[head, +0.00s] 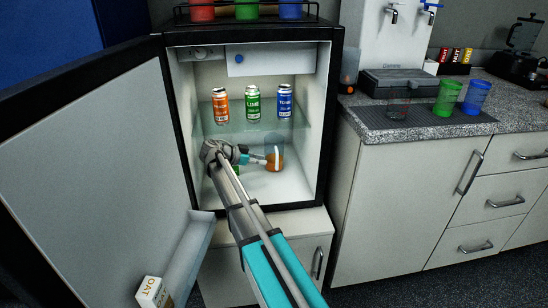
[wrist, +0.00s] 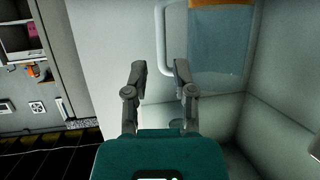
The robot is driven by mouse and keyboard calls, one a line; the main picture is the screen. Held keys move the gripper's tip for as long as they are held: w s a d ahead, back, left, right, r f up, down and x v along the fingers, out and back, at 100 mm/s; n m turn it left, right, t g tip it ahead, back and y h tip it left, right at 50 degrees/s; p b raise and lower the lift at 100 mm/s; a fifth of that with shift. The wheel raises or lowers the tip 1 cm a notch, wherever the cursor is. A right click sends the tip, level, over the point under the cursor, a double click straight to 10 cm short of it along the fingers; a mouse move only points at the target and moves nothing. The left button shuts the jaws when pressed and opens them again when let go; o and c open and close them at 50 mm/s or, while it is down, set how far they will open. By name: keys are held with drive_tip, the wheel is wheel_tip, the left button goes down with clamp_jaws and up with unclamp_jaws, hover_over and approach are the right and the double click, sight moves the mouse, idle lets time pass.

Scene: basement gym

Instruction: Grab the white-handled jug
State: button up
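The jug (head: 275,145) stands upright in the open fridge's lower compartment. It is clear bluish with orange at its base. The wrist view appears inverted: the jug's body (wrist: 218,60) is at upper right with the orange part at the top. Its white handle (wrist: 161,38) stands on the left side of the body there. My gripper (head: 259,159) reaches in just left of the jug. In the wrist view my gripper (wrist: 160,68) is open, with the handle in line with the gap between the fingers. I cannot tell whether the fingers are around it or short of it.
Orange (head: 220,106), green (head: 253,104) and blue (head: 285,101) cans stand on the glass shelf (head: 237,127) above my gripper. The fridge door (head: 90,140) is open to the left, with a carton (head: 152,292) in its bin. A counter (head: 420,139) with cups is to the right.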

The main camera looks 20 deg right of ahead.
sight(277, 169)
drive_tip(key=shift+b+x, duration=0.35)
drive_tip(key=shift+x, duration=0.6)
drive_tip(key=shift+d, duration=0.1)
drive_tip(key=shift+b+x, duration=0.7)
drive_tip(key=shift+x, duration=1.85)
drive_tip(key=shift+r, duration=0.25)
clamp_jaws()
